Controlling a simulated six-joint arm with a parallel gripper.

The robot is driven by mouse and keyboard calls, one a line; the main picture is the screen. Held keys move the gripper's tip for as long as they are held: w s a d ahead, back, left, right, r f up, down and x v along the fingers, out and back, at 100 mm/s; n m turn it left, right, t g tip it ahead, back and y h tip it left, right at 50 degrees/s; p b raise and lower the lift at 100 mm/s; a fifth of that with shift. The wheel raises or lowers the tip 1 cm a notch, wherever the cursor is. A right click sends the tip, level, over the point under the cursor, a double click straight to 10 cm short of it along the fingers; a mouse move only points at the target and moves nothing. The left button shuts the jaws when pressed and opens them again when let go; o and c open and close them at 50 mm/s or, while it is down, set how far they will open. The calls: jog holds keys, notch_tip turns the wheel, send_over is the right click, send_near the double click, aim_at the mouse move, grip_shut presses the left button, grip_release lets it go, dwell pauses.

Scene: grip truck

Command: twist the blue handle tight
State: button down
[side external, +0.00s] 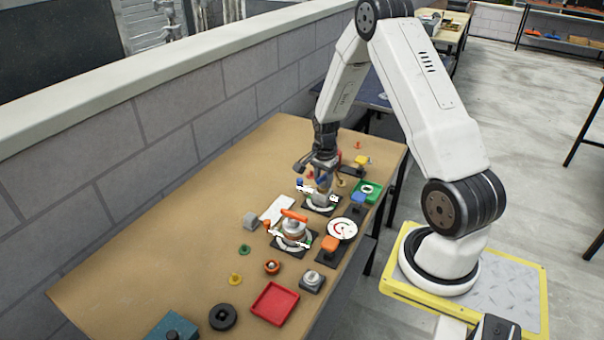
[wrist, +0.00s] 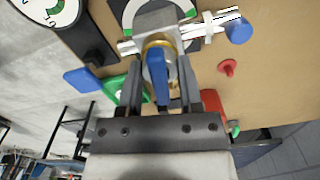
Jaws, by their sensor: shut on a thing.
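The blue handle (wrist: 160,84) sits on a brass-collared grey valve body (wrist: 158,22) in the wrist view. My gripper (wrist: 160,70) comes down over it with one finger on each side, shut on the handle. In the side external view my gripper (side external: 321,166) is above the valve on its dark base near the table's far right end. The handle is mostly hidden there by the fingers. A round blue knob (wrist: 239,32) sticks out beside the valve, past a white pipe.
A second valve with an orange handle (side external: 294,215) stands nearby, with a round gauge (side external: 343,229) beside it. A green tray (side external: 368,191), a blue block (side external: 358,200) and a red peg (wrist: 227,67) are close to my gripper.

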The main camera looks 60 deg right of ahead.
jog(key=shift+m, duration=0.5)
